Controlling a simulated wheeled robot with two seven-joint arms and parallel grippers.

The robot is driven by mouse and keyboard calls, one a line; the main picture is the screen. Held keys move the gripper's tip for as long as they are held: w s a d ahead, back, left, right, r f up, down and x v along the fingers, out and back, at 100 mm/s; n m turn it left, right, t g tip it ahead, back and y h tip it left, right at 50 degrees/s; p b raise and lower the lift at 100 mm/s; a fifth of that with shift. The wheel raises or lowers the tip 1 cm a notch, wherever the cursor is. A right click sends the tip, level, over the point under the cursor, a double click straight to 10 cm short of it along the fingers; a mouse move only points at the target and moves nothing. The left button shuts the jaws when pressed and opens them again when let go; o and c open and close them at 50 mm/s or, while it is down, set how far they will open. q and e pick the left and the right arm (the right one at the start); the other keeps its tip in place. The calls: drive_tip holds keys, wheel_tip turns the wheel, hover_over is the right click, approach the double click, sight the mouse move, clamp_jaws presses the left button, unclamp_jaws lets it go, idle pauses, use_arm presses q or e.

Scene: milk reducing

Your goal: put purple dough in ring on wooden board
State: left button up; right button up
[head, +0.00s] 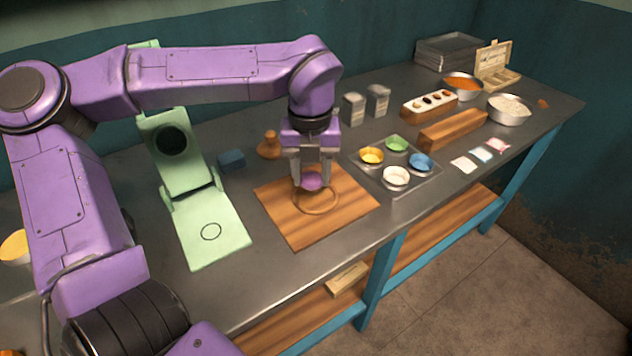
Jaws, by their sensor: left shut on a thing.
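The purple dough (312,183) is a small ball between the fingers of my left gripper (311,178). The gripper points down and is shut on the dough. It is over the wooden board (290,236), which lies flat near the front of the counter. My right gripper is not in view.
Left of the board stands a green press (222,232) with its lid raised. A blue block (232,159) and a wooden stamp (269,146) sit behind. Right is a dark tray (425,185) with small bowls. Two grey tins (354,109) stand behind the tray.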

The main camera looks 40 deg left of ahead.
sight(315, 197)
use_arm(q)
drive_tip(key=w+f, duration=0.1)
drive_tip(key=f, duration=0.1)
drive_tip(key=w+a+f, duration=0.1)
drive_tip(key=shift+w+a+f, duration=0.1)
drive_tip(key=shift+w+f, duration=0.25)
drive_tip(key=f, duration=0.3)
drive_tip(key=shift+w+a+f, duration=0.1)
drive_tip(key=shift+w+f, duration=0.15)
drive_tip(key=shift+f, duration=0.05)
drive_tip(key=shift+f, duration=0.2)
drive_tip(key=o, duration=0.8)
drive_tip(key=shift+o, duration=0.2)
wheel_tip(315, 197, up, 12)
drive_tip(key=shift+r, duration=0.2)
drive_tip(key=shift+r, duration=0.1)
